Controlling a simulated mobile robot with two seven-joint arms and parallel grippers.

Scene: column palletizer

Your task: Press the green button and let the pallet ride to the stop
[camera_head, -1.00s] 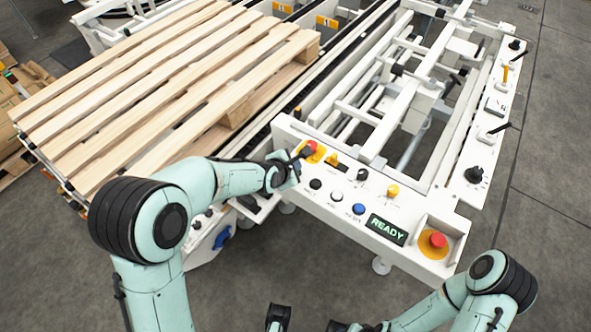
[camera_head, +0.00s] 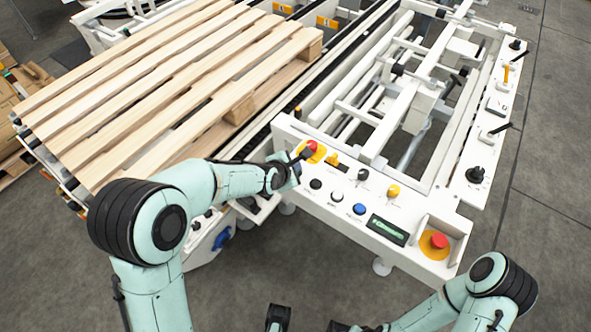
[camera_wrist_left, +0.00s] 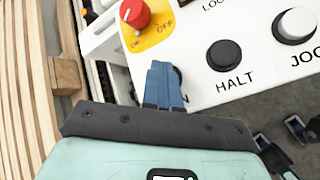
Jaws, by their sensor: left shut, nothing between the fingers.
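The wooden pallet (camera_head: 150,95) lies flat on the conveyor at the upper left. My left gripper (camera_head: 290,165) is shut and empty, its fingertips down at the left end of the white control panel (camera_head: 310,195). In the left wrist view the shut blue fingers (camera_wrist_left: 163,85) point at the panel between the red knob (camera_wrist_left: 134,13) and the black HALT button (camera_wrist_left: 224,56). I see no green button; the fingers cover that part of the panel. The panel's display (camera_head: 388,230) shows faint green text, too small to read. I cannot pick out the stop.
The panel also carries a blue button (camera_head: 359,209), a yellow knob (camera_head: 393,190) and a red mushroom button (camera_head: 439,240) on yellow. A white roller frame (camera_head: 400,90) lies beyond. My right arm (camera_head: 480,295) is at the lower right, clear of the panel.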

